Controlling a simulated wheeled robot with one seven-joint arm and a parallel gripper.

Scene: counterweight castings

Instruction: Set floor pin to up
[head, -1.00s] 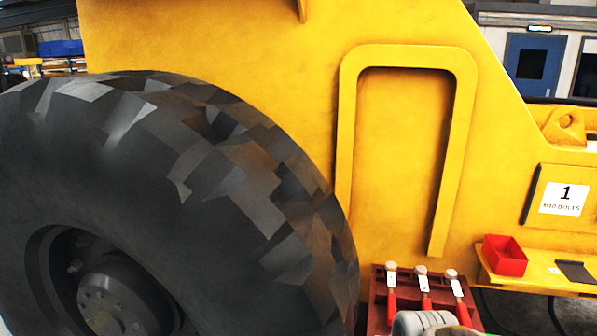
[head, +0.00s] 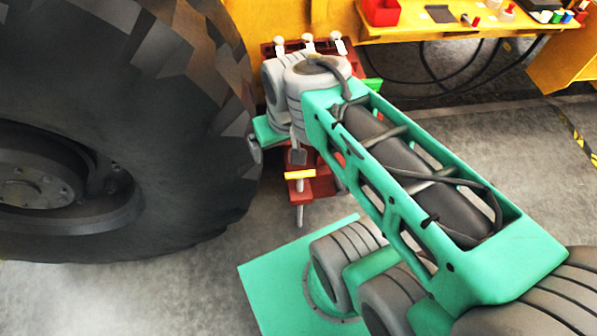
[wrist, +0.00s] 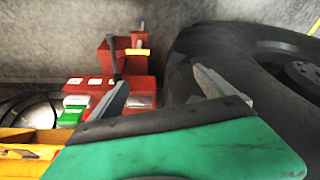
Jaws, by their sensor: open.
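A grey pin (head: 299,214) stands upright through a low red bracket (head: 318,187), with a yellow bar (head: 300,174) across it. I take it for the floor pin. In the wrist view, the pin (wrist: 136,41) and its yellow bar (wrist: 137,53) show above the red bracket (wrist: 106,55). My gripper (head: 277,152) is above the bracket, beside the tyre, partly hidden by my arm. In the wrist view, my gripper (wrist: 167,88) is open and empty, its fingers apart and the pin beyond them. I cannot tell whether the pin is up or down.
The large black tyre (head: 205,120) stands close on the left. A red lever box (head: 268,50) with several white-topped levers is behind my arm. A yellow shelf (head: 450,30) holds a red bin (head: 381,12). Dark hoses hang below it. Floor at right is clear.

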